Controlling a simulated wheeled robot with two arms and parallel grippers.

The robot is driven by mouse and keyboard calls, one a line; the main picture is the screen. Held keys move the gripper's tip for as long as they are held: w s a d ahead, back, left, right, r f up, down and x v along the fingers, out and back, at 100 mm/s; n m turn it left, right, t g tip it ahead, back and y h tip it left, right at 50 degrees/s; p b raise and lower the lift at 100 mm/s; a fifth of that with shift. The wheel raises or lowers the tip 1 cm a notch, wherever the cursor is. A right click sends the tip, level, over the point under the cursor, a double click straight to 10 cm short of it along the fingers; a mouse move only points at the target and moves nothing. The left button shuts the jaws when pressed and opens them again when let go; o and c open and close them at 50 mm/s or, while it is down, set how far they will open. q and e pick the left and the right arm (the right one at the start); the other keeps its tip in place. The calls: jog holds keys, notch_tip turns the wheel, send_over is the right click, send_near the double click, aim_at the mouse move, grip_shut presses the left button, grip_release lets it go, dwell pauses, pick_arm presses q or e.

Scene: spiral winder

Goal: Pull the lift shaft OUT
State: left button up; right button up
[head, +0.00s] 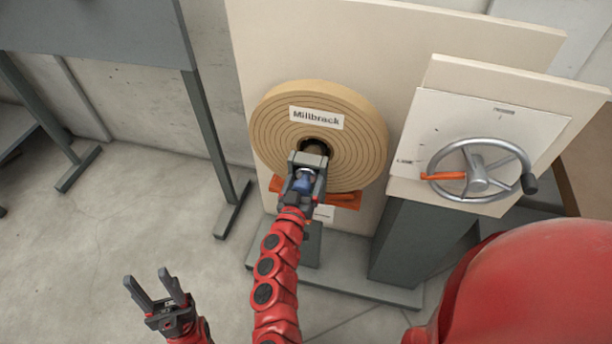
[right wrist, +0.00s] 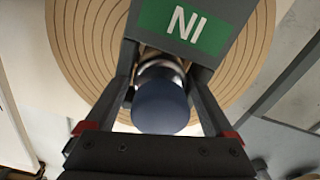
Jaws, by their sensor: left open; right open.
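A tan spiral roll (head: 360,150) labelled "Millbrack" is mounted on an upright cream panel. At its hub, a metal shaft (right wrist: 160,68) with a dark blue rounded knob (right wrist: 160,103) sticks out toward me. The knob also shows in the head view (head: 303,182). A grey block beside the shaft carries a green label (right wrist: 184,24) that reads "IN", upside down in the right wrist view. My right gripper (head: 307,168) is open, with its fingers on either side of the shaft and knob; contact cannot be told. My left gripper (head: 148,279) is open and empty, low over the floor.
A handwheel (head: 478,183) with an orange pointer (head: 443,176) stands on a panel at the right. An orange piece (head: 345,199) sits under the roll. A grey table (head: 95,35) is at the upper left. The floor at left is clear.

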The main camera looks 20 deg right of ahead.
aim_at(300, 191)
grip_shut()
jog(key=p+v, duration=0.4)
jog(key=v, duration=0.1)
jog(key=shift+s+a+r+p, duration=0.1)
jog(key=shift+a+r+p, duration=0.1)
jog(key=shift+r+p, duration=0.15)
jog(key=p+v, duration=0.2)
jog(key=v, duration=0.4)
jog(key=shift+f, duration=0.5)
grip_release()
jog(key=shift+s+r, duration=0.1)
jog(key=shift+s, duration=0.05)
jog(key=shift+s+p, duration=0.1)
jog(key=shift+p, duration=0.2)
